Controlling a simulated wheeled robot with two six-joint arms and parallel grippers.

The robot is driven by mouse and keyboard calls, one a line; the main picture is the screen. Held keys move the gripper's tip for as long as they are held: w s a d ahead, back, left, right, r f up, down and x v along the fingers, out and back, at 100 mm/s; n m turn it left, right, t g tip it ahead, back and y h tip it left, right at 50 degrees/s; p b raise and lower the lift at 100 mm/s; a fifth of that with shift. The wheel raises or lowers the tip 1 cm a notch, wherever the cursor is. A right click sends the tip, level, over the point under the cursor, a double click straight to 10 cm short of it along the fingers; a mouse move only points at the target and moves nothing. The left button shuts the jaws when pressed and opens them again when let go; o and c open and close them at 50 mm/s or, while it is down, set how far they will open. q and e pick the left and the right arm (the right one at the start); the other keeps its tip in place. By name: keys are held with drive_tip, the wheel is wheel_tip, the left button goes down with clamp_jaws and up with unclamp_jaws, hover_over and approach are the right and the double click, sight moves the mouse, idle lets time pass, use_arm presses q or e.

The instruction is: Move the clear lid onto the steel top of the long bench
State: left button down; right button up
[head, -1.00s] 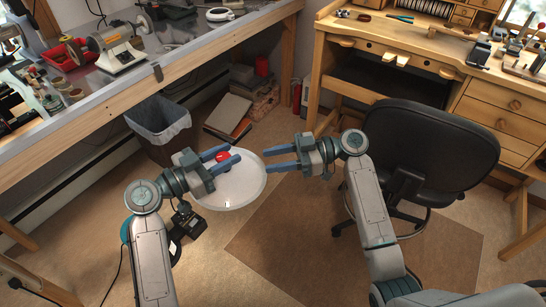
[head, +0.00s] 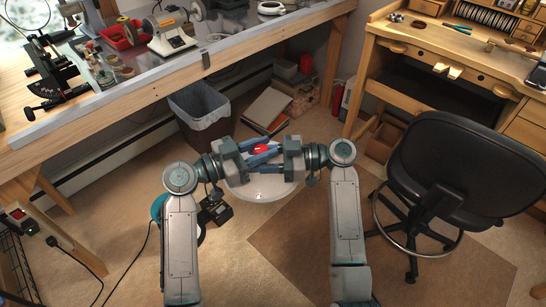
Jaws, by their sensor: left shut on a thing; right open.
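The clear lid (head: 266,192) is a pale round disc with a red knob (head: 261,149). It hangs in front of me, above the floor in the head view. My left gripper (head: 265,156) is shut on the lid at its knob; the fingers partly cover the grip. My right gripper (head: 277,161) is open, with its fingers pointing left close to the knob and the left fingers. Whether it touches the lid is unclear. The long bench's steel top (head: 222,40) is at the upper left, beyond and left of both grippers.
A grinder (head: 170,40), a red tray (head: 122,36) and a white ring-shaped item (head: 271,8) stand on the steel top. Bare steel lies between the grinder and ring. A bin (head: 201,112) stands under the bench. A black chair (head: 465,165) and wooden workbench (head: 450,85) are right.

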drive_tip(key=shift+a, duration=0.15)
clamp_jaws()
use_arm(q)
drive_tip(key=c, duration=0.9)
unclamp_jaws()
drive_tip(key=shift+c, duration=0.2)
